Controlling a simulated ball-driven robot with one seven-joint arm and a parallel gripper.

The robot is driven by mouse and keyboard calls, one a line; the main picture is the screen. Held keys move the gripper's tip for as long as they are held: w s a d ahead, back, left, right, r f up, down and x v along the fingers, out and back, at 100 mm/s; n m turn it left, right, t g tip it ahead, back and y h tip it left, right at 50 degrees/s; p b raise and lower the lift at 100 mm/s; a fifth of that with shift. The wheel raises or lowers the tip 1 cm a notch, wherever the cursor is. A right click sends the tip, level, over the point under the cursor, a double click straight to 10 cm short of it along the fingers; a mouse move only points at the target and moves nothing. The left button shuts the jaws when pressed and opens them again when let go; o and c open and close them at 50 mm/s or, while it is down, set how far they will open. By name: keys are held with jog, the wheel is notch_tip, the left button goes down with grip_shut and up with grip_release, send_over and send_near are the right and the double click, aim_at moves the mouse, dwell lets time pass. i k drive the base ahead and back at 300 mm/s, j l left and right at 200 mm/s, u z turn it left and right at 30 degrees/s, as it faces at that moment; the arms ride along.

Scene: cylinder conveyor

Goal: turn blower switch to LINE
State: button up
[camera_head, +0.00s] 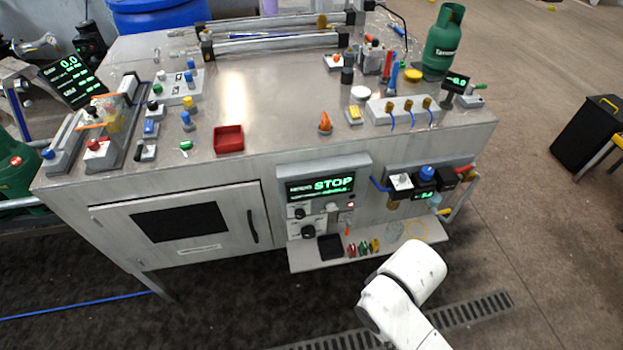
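A control box (316,206) is mounted on the front of the metal bench. Its green display (321,186) reads STOP in large letters, with smaller text that I cannot read. Below the display are an upper black knob (299,212) and a lower, larger black knob (308,231). The labels and pointer marks are too small to read, so I cannot tell which knob is the blower switch or how it is set. My white arm shows at the lower right, apart from the box. My gripper's fingers do not show.
A shelf (300,263) with small coloured items juts out below the box. A black valve unit (425,185) with hoses is mounted to its right. A cabinet door (245,195) lies left. The bench top (270,110) is crowded. Floor in front is clear.

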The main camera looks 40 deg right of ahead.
aim_at(300, 213)
jog(key=i+j+z, duration=0.15)
jog(key=j, duration=0.35)
jog(key=i+j+z, duration=0.2)
jog(key=j, duration=0.25)
jog(key=j+z, duration=0.15)
jog(key=j, duration=0.35)
